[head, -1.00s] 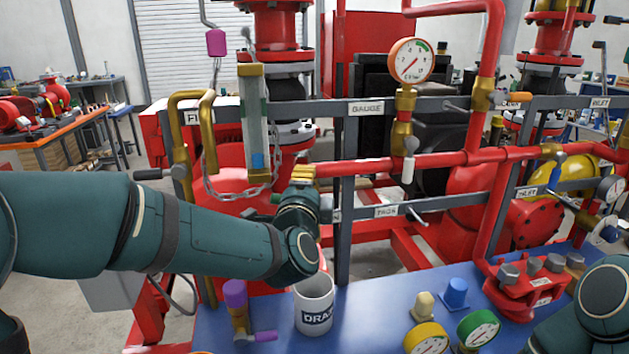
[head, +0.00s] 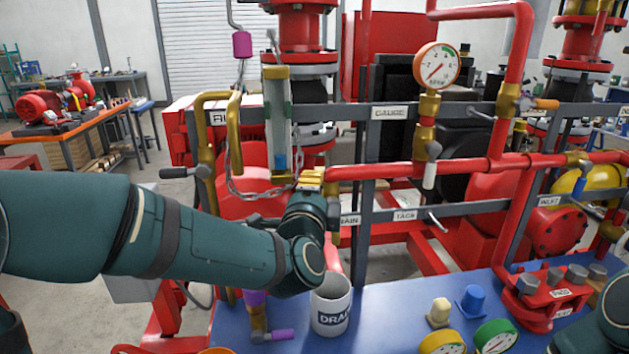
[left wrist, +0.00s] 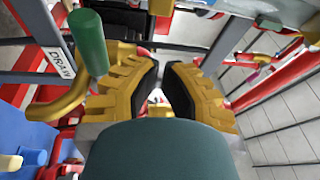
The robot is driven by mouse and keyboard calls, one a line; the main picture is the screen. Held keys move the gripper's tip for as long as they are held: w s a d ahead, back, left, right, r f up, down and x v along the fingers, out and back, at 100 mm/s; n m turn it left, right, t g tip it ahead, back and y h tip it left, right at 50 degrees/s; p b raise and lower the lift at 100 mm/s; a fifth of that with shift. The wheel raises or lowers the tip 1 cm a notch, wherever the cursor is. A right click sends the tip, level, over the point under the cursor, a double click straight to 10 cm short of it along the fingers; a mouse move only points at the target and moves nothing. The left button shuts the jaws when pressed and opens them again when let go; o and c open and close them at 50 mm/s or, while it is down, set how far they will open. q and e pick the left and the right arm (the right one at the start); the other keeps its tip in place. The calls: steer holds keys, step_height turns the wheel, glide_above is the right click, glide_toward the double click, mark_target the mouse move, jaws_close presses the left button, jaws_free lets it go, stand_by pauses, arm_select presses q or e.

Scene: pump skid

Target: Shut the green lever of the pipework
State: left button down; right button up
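In the head view my left gripper (head: 311,180) is by the lower red pipe, above the DRAIN mug. I cannot make out the green lever there; my wrist covers that part. My right gripper is out of view; only part of my right arm shows.
A white DRAIN mug (head: 331,308) stands on the blue bench (head: 385,318) below my left wrist. A purple-handled valve (head: 258,315) is left of it. A pressure gauge (head: 438,66), grey rails and red pipes lie behind. A chain (head: 232,182) hangs left of my gripper.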

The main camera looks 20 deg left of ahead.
arm_select(q)
steer(key=s, duration=0.7)
steer(key=shift+d+f, duration=0.4)
steer(key=shift+r+p, duration=0.1)
steer(key=shift+p, duration=0.3)
